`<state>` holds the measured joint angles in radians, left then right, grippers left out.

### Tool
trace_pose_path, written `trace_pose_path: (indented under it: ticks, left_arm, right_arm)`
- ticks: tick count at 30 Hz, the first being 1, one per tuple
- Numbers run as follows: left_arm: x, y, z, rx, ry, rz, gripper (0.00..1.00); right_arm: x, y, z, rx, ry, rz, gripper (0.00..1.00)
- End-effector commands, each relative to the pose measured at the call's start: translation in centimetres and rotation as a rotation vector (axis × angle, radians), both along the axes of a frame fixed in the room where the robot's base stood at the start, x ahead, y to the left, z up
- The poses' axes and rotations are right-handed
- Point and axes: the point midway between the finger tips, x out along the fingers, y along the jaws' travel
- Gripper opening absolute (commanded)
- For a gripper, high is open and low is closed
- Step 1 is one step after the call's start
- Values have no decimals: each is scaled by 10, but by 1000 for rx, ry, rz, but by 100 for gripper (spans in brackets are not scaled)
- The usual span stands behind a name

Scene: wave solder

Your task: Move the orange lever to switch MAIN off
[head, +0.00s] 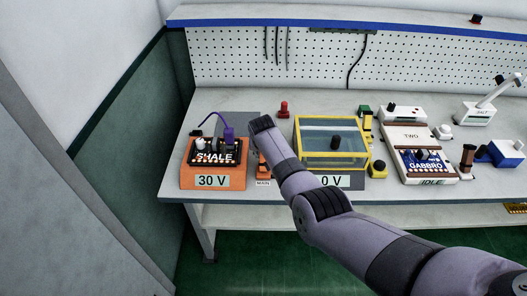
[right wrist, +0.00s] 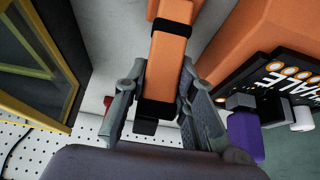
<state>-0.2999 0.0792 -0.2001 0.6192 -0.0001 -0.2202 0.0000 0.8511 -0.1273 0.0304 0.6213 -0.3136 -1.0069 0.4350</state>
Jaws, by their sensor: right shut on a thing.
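The orange lever (right wrist: 168,58), with black bands and a black end, lies between the two grey fingers of my right gripper (right wrist: 158,84) in the right wrist view. The gripper is shut on it. In the head view, a small part of the orange lever unit (head: 263,172) shows above the white MAIN label (head: 263,183). My right wrist and forearm cover most of it, and the fingers are hidden there. My left gripper is in neither view.
The orange SHALE box (head: 212,178), reading 30 V, stands close left of the lever, with a purple plug (head: 229,135). A yellow-framed clear box (head: 333,160) stands right, above a 0 V display. A red knob (head: 284,109) stands behind. The bench's front left corner is clear.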

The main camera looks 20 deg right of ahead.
Motion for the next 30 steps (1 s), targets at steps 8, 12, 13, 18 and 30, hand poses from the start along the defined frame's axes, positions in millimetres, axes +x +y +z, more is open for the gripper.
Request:
trace_pose_path:
  ticks: [8, 12, 13, 18, 30]
  left_arm:
    - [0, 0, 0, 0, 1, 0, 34]
    - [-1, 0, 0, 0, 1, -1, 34]
    - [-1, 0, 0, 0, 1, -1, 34]
    - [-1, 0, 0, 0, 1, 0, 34]
    - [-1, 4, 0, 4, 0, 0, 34]
  right_arm:
    - [0, -1, 0, -2, 0, 1, 0]
    - [0, -1, 0, -2, -2, 0, 29]
    - [0, -1, 0, -2, -2, 0, 31]
    - [0, -1, 0, -1, -1, 0, 43]
    - [-1, 0, 1, -1, 0, 0, 45]
